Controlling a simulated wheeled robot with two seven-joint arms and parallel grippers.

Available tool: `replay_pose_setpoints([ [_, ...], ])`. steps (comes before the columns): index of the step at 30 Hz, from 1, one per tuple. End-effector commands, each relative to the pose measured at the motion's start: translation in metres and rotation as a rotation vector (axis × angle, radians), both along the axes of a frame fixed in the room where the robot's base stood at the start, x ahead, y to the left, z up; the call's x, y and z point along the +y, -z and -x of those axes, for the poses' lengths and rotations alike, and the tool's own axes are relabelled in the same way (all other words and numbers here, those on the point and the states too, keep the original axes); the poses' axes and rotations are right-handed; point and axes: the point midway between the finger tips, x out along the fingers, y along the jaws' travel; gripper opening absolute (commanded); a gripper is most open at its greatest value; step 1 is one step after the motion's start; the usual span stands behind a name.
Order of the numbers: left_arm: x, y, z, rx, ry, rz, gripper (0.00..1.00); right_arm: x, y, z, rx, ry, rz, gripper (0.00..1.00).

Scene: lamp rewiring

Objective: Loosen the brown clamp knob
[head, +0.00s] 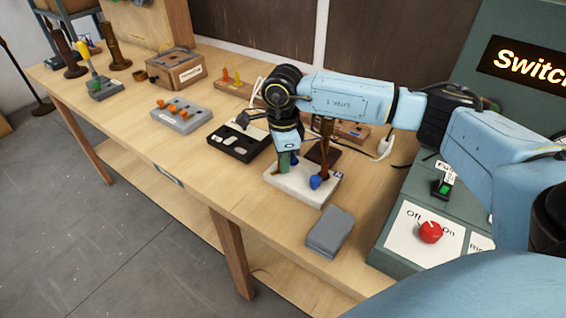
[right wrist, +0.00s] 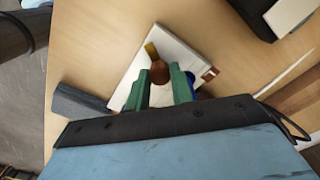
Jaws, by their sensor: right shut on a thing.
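The brown clamp knob (right wrist: 159,71) shows in the right wrist view between the two green fingers of my right gripper (right wrist: 160,76). The gripper is shut on it. The knob sits over a white base block (right wrist: 178,50), with a yellowish piece beside it and a blue part partly behind one finger. In the head view the right gripper (head: 287,163) points down at the white base block (head: 293,190), and its hand hides the knob. A blue knob (head: 316,182) stands at the block's front right. My left gripper is in neither view.
A black tray (head: 238,155) lies left of the block, and a grey slab (head: 330,231) lies in front right. A green switch panel with a red knob (head: 430,232) stands at the right. A grey block with orange pegs (head: 182,115) is farther left.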

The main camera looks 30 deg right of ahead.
Motion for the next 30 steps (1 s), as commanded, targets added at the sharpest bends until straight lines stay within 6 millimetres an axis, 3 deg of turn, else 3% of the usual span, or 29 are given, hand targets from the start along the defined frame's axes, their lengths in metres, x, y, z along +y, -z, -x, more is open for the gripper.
replay_pose_setpoints([
  [15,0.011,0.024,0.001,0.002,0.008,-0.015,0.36,0.0,-0.001,-0.002,-0.007,-0.406,-0.002,0.0],
  [21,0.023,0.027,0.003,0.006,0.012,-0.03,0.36,0.0,-0.002,-0.002,-0.006,-0.486,-0.001,0.0],
  [30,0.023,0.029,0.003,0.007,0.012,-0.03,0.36,0.0,-0.002,-0.001,-0.006,-0.529,-0.001,0.0],
])
